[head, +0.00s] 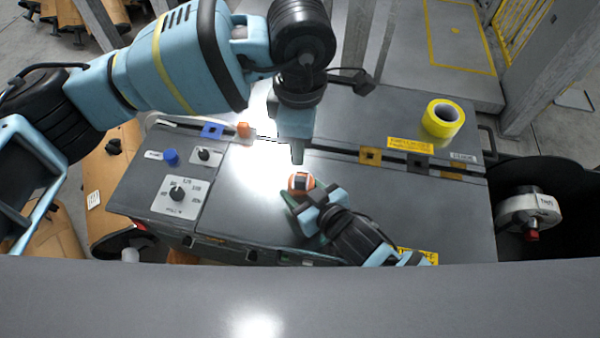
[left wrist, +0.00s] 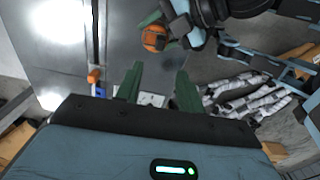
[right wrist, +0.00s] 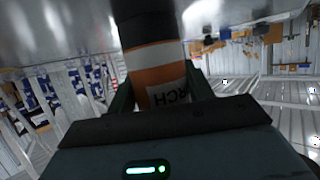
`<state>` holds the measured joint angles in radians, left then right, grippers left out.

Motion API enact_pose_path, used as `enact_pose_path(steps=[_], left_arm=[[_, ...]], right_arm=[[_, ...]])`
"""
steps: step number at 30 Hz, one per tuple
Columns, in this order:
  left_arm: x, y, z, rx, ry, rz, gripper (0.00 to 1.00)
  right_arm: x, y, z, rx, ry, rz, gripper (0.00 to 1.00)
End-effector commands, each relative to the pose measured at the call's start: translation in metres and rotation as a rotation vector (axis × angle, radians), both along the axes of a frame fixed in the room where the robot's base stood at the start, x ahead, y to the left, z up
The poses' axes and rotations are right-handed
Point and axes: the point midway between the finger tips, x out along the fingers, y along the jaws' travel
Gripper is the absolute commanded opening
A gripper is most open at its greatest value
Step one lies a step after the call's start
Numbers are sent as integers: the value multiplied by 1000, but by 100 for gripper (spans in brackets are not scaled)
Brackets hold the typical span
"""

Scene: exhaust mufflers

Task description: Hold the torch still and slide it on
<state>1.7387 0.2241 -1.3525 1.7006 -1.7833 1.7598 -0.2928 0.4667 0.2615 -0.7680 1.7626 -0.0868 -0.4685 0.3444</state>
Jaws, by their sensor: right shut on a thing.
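The torch (head: 300,182) is an orange cylinder with white and black bands, standing over the grey bench. My right gripper (head: 303,193) is shut around it. In the right wrist view the torch (right wrist: 158,72) fills the space between the fingers, and part of its lettering, "RCH", shows. The torch (left wrist: 153,38) also shows in the left wrist view, beyond the fingertips. My left gripper (head: 297,158) points down just behind the torch, apart from it. In the left wrist view its green fingers (left wrist: 158,85) are apart with nothing between them. The torch's switch is not visible.
The grey bench (head: 400,210) carries a yellow tape roll (head: 442,118) at the right and a dial panel (head: 178,196) at the left. A small orange piece (head: 243,129) and a blue block (head: 212,130) lie along the back slot.

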Motion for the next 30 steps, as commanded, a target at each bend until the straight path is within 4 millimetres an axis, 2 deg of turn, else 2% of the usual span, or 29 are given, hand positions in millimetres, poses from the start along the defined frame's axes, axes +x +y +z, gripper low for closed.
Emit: enact_pose_path(steps=[5, 15, 19, 24, 30], left_arm=[[-1, 0, -19, 2, 5, 2, 38], [-1, 0, -80, 2, 5, 3, 38], [-1, 0, -99, 1, 4, 4, 38], [0, 0, -114, 0, 2, 3, 38], [0, 0, -119, 0, 1, 3, 38]], right_arm=[[0, 0, 0, 0, 0, 0, 26], [0, 0, 0, 0, 0, 0, 26], [0, 0, 0, 0, 0, 0, 26], [0, 0, 0, 0, 0, 0, 26], [0, 0, 0, 0, 0, 0, 26]])
